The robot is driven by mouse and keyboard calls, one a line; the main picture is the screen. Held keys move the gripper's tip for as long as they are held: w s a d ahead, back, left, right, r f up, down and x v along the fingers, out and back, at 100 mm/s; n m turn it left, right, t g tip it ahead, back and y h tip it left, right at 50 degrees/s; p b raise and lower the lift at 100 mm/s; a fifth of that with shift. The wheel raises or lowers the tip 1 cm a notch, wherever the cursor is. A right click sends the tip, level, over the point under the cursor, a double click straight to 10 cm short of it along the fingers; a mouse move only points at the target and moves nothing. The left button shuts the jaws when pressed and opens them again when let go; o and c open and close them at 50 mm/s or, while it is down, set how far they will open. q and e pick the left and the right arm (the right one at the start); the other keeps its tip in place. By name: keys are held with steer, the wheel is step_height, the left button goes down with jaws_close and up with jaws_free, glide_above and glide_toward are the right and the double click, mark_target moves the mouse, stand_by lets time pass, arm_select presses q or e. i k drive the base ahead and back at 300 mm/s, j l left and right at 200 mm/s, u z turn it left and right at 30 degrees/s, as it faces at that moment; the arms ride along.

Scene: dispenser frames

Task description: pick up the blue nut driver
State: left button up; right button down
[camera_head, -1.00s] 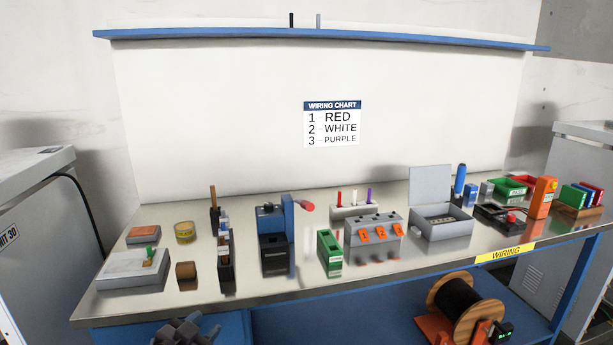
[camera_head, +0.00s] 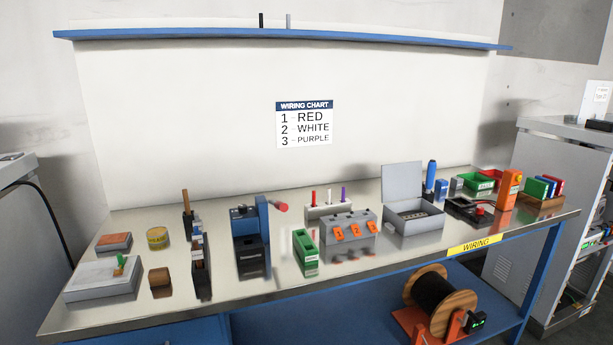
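Neither of my grippers shows in the head view. A narrow dark tool rack (camera_head: 202,272) stands on the left half of the steel bench, holding upright tools. A small blue and light handle (camera_head: 196,238) shows in it and may be the blue nut driver, but it is too small to be sure. A brown-handled tool (camera_head: 186,200) stands upright at the rack's far end. The lower parts of the tools are hidden by the rack.
The bench (camera_head: 340,281) has a blue and black device (camera_head: 250,247), a green box (camera_head: 305,252), a grey block with orange switches (camera_head: 350,228) and an open grey box (camera_head: 415,218). A grey box (camera_head: 102,280) stands left. A cable spool (camera_head: 440,300) sits below. The bench's front strip is mostly clear.

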mark_target(432, 166)
steer(key=i+l, duration=0.15)
steer(key=l, duration=0.15)
steer(key=i+l+u, duration=0.15)
steer(key=l, duration=0.2)
steer(key=i+l, duration=0.15)
steer(key=l, duration=0.15)
steer(key=i+l+u, duration=0.15)
steer(key=l, duration=0.2)
steer(key=i+l, duration=0.1)
steer(key=l, duration=0.25)
steer(key=u, duration=0.05)
